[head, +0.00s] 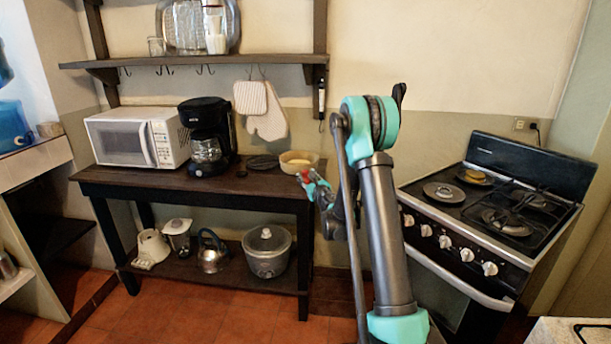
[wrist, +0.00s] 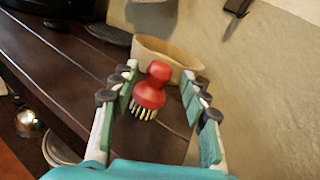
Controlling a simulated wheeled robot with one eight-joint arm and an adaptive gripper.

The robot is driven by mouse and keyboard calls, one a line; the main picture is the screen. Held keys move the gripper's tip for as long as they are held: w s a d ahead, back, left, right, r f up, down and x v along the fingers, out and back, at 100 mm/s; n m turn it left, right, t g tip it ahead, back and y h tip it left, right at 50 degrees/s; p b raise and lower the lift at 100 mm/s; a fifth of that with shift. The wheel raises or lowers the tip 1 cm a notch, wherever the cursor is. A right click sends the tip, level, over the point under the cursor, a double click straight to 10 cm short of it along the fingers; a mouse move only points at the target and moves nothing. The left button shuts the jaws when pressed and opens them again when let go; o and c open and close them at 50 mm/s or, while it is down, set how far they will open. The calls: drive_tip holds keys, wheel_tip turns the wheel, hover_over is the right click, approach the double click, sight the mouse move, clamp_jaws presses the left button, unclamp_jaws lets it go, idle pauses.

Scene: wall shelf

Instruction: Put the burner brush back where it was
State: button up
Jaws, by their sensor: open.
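The burner brush has a red knob handle and pale bristles. In the wrist view the brush (wrist: 151,88) is between my gripper's two fingers, bristles down, closer to the left finger. My gripper (wrist: 160,100) is open, with green pads on both sides. In the head view my gripper (head: 314,184) is at the right end of the dark wooden table (head: 225,178), and a bit of red from the brush (head: 305,178) shows there. I cannot tell whether the bristles touch the tabletop.
A pale bowl (wrist: 180,54) stands just beyond the brush; it also shows in the head view (head: 299,168). A dark flat disc (wrist: 108,34) lies left of it. A coffee maker (head: 206,135) and microwave (head: 137,137) stand further left. The stove (head: 490,210) is at right.

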drive_tip(key=s+d+r+m+g+h, duration=0.2)
drive_tip(key=s+d+m+h, duration=0.3)
drive_tip(key=s+d+m, duration=0.5)
drive_tip(key=s+d+r+m+g+h, duration=0.2)
drive_tip(key=s+d+m+h, duration=0.3)
drive_tip(key=s+m, duration=0.8)
drive_tip(key=s+a+f+m+g+y, duration=0.1)
drive_tip(key=s+a+f+m+g, duration=0.1)
drive_tip(key=s+m, duration=0.4)
drive_tip(key=s+a+f+m+g+y, duration=0.2)
drive_tip(key=s+f+m+g, duration=0.2)
drive_tip(key=s, duration=0.8)
drive_tip(key=s+a+f+m+g+y, duration=0.1)
drive_tip(key=s+f+m+g+y, duration=0.1)
drive_tip(key=s+f+m, duration=0.4)
drive_tip(key=s+m+g, duration=0.1)
drive_tip(key=s+m, duration=0.1)
drive_tip(key=s, duration=0.2)
drive_tip(key=shift+a+f, duration=0.2)
drive_tip(key=shift+a, duration=0.2)
